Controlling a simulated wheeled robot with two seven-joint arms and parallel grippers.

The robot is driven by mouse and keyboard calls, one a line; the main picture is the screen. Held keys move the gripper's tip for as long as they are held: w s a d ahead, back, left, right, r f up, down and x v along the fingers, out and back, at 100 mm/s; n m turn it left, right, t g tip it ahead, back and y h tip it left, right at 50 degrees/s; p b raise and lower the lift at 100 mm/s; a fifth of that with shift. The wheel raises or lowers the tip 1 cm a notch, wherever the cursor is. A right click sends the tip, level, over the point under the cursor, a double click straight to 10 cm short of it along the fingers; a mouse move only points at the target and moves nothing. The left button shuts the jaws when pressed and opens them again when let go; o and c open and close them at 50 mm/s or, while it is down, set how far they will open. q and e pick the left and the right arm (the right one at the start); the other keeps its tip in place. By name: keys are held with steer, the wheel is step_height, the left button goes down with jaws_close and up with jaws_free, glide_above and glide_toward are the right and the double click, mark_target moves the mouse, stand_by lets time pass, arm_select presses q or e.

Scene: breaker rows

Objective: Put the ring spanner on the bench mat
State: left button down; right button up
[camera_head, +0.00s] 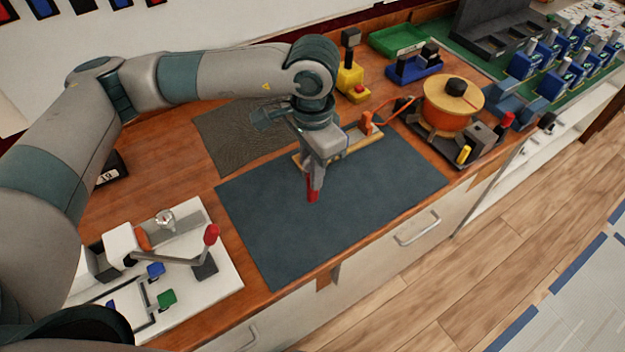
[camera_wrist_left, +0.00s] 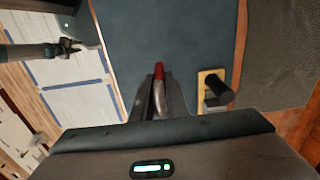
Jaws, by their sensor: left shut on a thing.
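The bench mat (camera_head: 330,220) is a dark blue-grey sheet lying flat on the wooden bench; it also fills the upper middle of the left wrist view (camera_wrist_left: 185,35). My left gripper (camera_head: 313,180) points down over the mat. It is shut on a narrow tool with a red end (camera_head: 312,190), which I take to be the ring spanner. In the left wrist view the tool (camera_wrist_left: 159,90) shows silver with a red tip between the fingers. I cannot tell whether it touches the mat. My right gripper (camera_wrist_left: 68,47) shows small in the left wrist view, away from the bench.
A wooden block with a black knob (camera_wrist_left: 212,88) stands beside the gripper. A darker textured mat (camera_head: 225,140) lies behind. An orange cable reel (camera_head: 450,108) is at right, a white lever panel (camera_head: 215,255) at left. The mat's front half is clear.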

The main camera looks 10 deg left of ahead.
arm_select(q)
step_height(320, 180, down, 3)
steer(key=shift+r+p, duration=0.1)
steer(key=shift+p, duration=0.8)
steer(key=shift+f, duration=0.4)
steer(key=shift+f+b, duration=0.15)
steer(key=shift+b, duration=0.2)
steer(key=c, duration=1.7)
jaws_free()
steer(key=shift+c, duration=0.2)
